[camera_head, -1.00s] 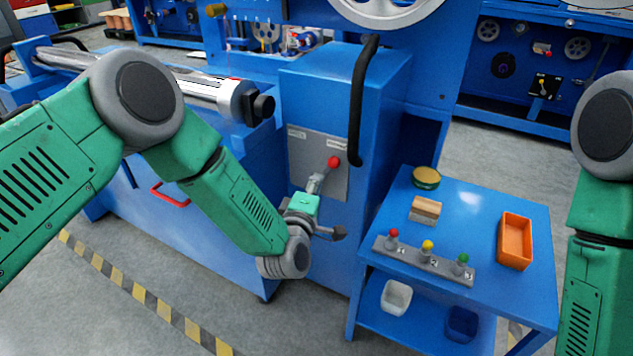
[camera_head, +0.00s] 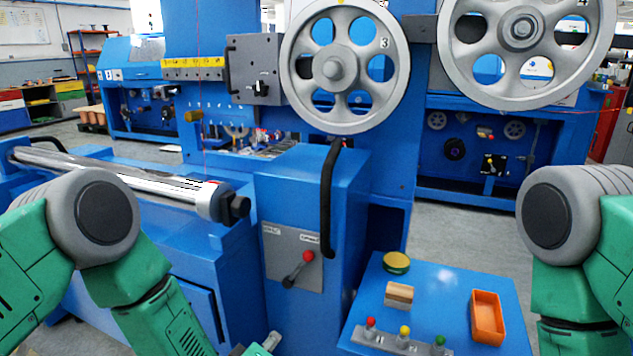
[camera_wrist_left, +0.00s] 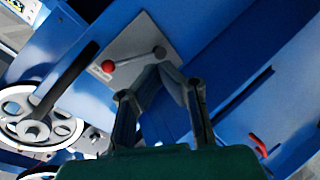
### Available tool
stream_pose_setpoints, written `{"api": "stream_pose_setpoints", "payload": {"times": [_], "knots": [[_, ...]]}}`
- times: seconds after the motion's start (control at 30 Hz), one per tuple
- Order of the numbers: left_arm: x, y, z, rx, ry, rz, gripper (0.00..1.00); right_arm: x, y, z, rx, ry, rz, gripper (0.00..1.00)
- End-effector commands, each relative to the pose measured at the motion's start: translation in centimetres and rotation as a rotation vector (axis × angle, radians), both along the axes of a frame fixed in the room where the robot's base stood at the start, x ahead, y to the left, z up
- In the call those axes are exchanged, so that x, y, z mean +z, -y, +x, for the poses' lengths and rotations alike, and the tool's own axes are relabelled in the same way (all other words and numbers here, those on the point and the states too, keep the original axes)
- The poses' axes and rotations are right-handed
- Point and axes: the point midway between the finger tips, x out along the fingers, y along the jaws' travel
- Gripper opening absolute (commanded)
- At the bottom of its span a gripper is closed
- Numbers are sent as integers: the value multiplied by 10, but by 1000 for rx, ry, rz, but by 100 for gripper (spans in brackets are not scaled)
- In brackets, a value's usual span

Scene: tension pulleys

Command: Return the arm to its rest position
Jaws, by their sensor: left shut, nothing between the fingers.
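My left arm comes in from the left in the head view, and only a small part of my left gripper (camera_head: 262,346) shows at the bottom edge. In the left wrist view its fingers (camera_wrist_left: 161,76) are shut and empty, in front of the blue cabinet. The red-knobbed lever (camera_head: 308,257) stands on a grey panel of that cabinet and tilts up to the right. The lever also shows in the left wrist view (camera_wrist_left: 130,60), just beyond the fingertips; contact cannot be judged there. My right arm shows at the right edge, with its gripper out of view.
A black handle (camera_head: 328,205) sticks out from the cabinet. Large grey pulleys (camera_head: 345,68) hang above.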

Motion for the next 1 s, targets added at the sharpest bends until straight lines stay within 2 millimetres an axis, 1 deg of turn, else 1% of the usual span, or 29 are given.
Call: {"api": "stream_pose_setpoints", "payload": {"times": [0.03, 0.07, 0.1, 0.17, 0.2, 0.23, 0.27, 0.3, 0.37, 0.4, 0.5, 0.6, 0.7, 1.0], "knots": [[-8, -15, -34, -65, -100, 124, 0, 18, 0, 0, 0, 0, 0, 65], [-16, -24, -54, -107, -157, 196, 0, 24, 0, 0, 0, 1, 0, 65], [-25, -37, -80, -163, -232, 285, 0, 30, 0, 0, 0, 1, 0, 65], [-35, -59, -120, -246, -339, 407, 0, 39, 0, 0, 0, 1, 0, 65], [-38, -74, -147, -303, -408, 479, 0, 45, 0, 0, 0, 1, 0, 65], [-40, -85, -167, -346, -460, 529, 0, 49, 0, 0, 0, 0, 0, 65], [-40, -96, -187, -388, -509, 575, 0, 53, 0, 0, 0, 0, 0, 65], [-38, -110, -213, -443, -573, 631, 0, 58, 0, 1, 0, 0, 0, 65], [-33, -130, -248, -521, -659, 699, 0, 65, 0, 0, 0, 0, 0, 65], [-29, -141, -269, -568, -711, 734, 0, 69, 0, 1, 0, 0, 0, 65], [-17, -163, -310, -665, -812, 796, 0, 75, 0, 0, 0, 0, 0, 65], [-9, -175, -335, -724, -873, 828, 0, 79, 0, 0, 0, 0, 0, 65], [-5, -181, -346, -752, -900, 840, 0, 80, 0, 0, 0, 0, 0, 65], [-6, -181, -347, -756, -903, 841, 0, 79, 0, 0, 0, 0, 0, 65]]}}
